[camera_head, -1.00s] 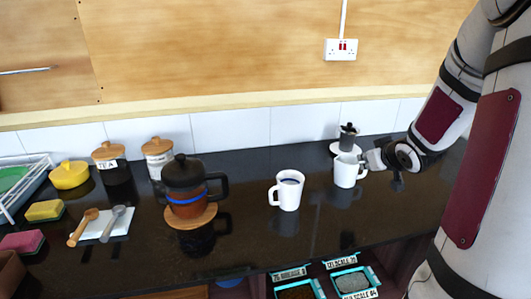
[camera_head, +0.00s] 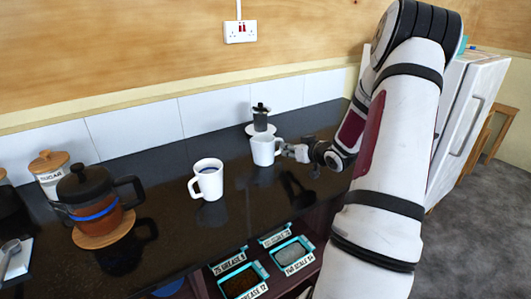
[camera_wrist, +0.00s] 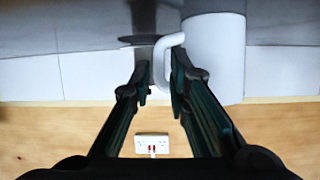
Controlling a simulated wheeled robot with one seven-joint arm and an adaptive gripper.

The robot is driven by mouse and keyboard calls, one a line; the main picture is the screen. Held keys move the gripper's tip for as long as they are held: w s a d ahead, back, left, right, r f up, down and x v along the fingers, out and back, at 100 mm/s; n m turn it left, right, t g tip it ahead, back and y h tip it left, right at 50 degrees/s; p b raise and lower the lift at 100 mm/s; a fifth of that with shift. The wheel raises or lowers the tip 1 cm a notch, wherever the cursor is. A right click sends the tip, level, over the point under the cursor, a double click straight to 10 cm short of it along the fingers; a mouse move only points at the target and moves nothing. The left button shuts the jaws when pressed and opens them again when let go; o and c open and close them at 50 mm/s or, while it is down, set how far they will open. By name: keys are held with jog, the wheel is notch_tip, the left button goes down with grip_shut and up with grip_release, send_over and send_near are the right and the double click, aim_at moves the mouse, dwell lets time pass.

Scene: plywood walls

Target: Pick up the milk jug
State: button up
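The white jug (camera_head: 264,152) stands on the dark counter, upright, with its handle towards my gripper. In the wrist view, which is upside down, its white body (camera_wrist: 216,55) is on the right and its looped handle (camera_wrist: 165,45) reaches between my fingers. My gripper (camera_wrist: 160,80) is open, with a gap between its fingertips; the right finger overlaps the handle's edge in the picture. In the head view my gripper (camera_head: 284,149) is just right of the jug, at the handle side. Whether a finger touches the handle is unclear.
A white mug (camera_head: 208,180) with dark liquid stands left of the jug. A moka pot (camera_head: 260,118) stands close behind it. Labelled bins (camera_head: 240,280) are under the counter's front edge.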

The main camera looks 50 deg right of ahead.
jog(key=x, duration=0.5)
jog(key=shift+w+d+f+b, duration=0.1)
jog(key=shift+w+f+b, duration=0.1)
jog(key=shift+w+b, duration=0.15)
jog(key=shift+r, duration=0.1)
grip_shut()
